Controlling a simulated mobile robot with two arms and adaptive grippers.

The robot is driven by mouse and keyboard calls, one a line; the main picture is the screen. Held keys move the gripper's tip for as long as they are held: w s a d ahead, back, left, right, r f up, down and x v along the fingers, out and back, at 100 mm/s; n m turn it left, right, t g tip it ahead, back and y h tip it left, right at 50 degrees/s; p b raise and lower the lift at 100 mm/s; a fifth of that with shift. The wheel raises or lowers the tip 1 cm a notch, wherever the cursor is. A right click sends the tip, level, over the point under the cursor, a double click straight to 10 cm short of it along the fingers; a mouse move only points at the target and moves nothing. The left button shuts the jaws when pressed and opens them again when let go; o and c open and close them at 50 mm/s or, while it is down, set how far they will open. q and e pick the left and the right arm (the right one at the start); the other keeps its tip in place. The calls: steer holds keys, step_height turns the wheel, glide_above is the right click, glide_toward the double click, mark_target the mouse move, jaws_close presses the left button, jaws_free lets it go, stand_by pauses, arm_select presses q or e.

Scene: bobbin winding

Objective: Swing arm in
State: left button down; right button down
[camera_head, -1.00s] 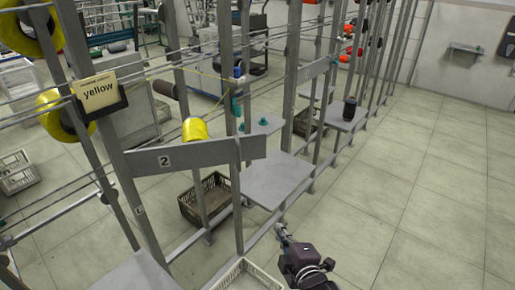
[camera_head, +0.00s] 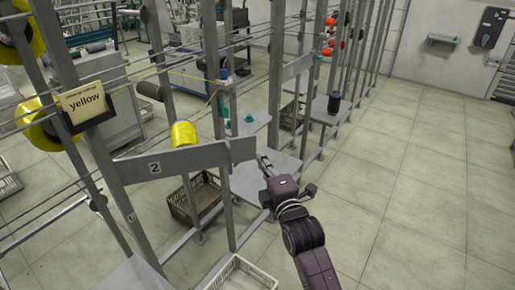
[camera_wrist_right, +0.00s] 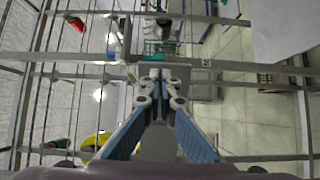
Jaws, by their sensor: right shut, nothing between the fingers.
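A grey arm plate (camera_head: 180,162) marked 2 reaches out to the right from the frame post. Its free end (camera_head: 242,150) lies close to the tips of my right gripper (camera_head: 262,160). I cannot tell whether they touch. My right gripper is shut and empty, and its closed fingers also show in the wrist view (camera_wrist_right: 160,78). A yellow bobbin (camera_head: 183,134) sits just above the arm plate. A yellow bobbin partly shows at the lower left of the wrist view (camera_wrist_right: 93,142). My left gripper is not in view.
A grey shelf (camera_head: 245,187) lies behind and below my right gripper. A brown crate (camera_head: 181,207) and a pale crate (camera_head: 240,277) stand low by the frame. A dark bobbin (camera_head: 334,103) stands on a farther shelf. The floor (camera_head: 410,200) at right is clear.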

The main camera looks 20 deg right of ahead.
mark_target(254, 146)
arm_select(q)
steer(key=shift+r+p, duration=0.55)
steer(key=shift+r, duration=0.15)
arm_select(e)
steer(key=shift+w, duration=1.95)
